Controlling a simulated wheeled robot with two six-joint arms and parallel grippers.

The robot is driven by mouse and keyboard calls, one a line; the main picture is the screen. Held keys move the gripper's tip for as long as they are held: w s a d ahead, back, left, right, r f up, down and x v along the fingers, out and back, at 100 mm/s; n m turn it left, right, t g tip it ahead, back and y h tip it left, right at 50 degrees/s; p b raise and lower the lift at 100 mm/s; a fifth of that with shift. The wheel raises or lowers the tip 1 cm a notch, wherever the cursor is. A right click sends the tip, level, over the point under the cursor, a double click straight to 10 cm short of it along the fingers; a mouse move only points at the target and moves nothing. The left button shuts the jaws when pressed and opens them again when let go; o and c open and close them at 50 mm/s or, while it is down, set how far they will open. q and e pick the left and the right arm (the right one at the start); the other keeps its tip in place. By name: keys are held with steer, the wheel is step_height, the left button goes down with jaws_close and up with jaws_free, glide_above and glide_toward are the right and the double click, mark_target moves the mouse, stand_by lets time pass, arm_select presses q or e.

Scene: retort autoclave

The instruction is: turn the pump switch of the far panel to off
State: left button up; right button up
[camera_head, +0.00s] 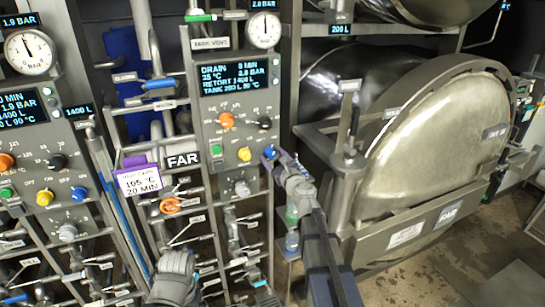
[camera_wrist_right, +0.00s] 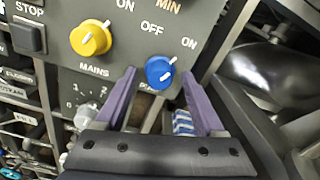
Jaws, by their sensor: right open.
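The far panel (camera_head: 236,125) stands in the middle of the head view, with a FAR sign (camera_head: 183,160) beside it. Its pump switch is a blue knob, large in the right wrist view (camera_wrist_right: 160,72). The knob's white pointer leans up and right, toward ON; OFF is printed to its upper left. My right gripper (camera_wrist_right: 157,72) is open. Its purple fingertips lie to the left and right of the knob in the picture; I cannot tell whether they touch it. In the head view, my right gripper (camera_head: 272,155) covers part of the knob. I see no left gripper fingers.
A yellow mains knob (camera_wrist_right: 90,38) sits close to the left of the blue knob. An orange knob (camera_head: 226,120), a black knob (camera_head: 264,122) and a green button (camera_head: 216,149) are nearby. The round retort door (camera_head: 435,150) stands to the right. Another panel (camera_head: 40,125) is at left.

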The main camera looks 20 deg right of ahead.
steer(key=shift+w, duration=0.45)
steer(key=shift+s, duration=0.1)
jaws_close()
